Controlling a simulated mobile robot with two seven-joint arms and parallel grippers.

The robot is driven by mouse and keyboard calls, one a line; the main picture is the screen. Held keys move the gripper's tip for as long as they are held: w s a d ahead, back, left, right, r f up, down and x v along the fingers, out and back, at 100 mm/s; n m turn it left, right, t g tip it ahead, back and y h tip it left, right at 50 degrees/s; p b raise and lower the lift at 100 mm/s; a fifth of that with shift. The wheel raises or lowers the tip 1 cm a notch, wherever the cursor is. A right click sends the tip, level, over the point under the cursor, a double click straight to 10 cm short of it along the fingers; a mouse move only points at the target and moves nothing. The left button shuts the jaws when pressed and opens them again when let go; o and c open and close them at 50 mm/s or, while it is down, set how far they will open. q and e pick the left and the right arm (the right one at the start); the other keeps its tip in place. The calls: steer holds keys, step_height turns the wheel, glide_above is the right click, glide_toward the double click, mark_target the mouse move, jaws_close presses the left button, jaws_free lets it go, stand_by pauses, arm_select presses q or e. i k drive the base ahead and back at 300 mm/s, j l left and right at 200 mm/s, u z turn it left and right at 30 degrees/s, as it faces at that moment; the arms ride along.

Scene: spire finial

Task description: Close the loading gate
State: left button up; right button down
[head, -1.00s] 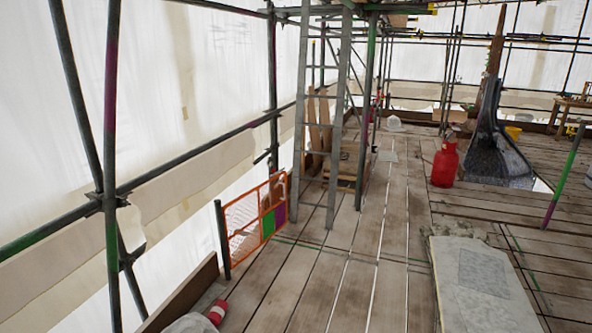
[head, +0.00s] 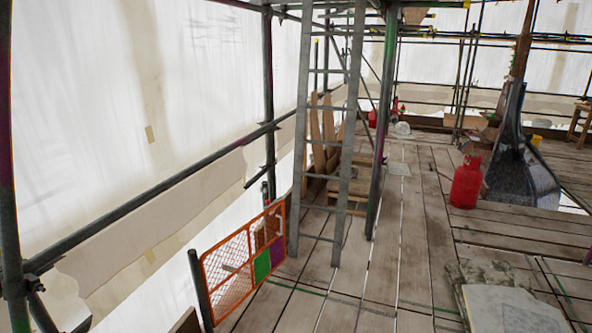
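The loading gate (head: 237,268) is an orange-framed mesh panel at the lower left of the head view, along the left edge of the deck. It has a green and a purple plate at its lower right. Its near end is beside a dark post (head: 200,287). Its far end is near the foot of the ladder. I cannot tell whether the gate is latched or how far it stands open. Neither of my grippers is in view.
A grey ladder (head: 323,150) stands on the boards just past the gate. A red gas cylinder (head: 467,182) and the dark spire (head: 515,165) stand to the right. A pale slab (head: 515,308) lies at the lower right. The plank deck (head: 395,235) between is clear.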

mark_target(261, 265)
steer(key=i, duration=1.7)
steer(key=i+u, duration=0.1)
steer(key=i, duration=0.45)
steer(key=i+l+u, duration=0.1)
steer(key=i, duration=0.4)
steer(key=i+l+u, duration=0.1)
steer(key=i, duration=0.45)
steer(key=i+l+u, duration=0.2)
steer(key=i+u, duration=0.2)
steer(key=i+l+u, duration=0.4)
steer(key=i, duration=0.1)
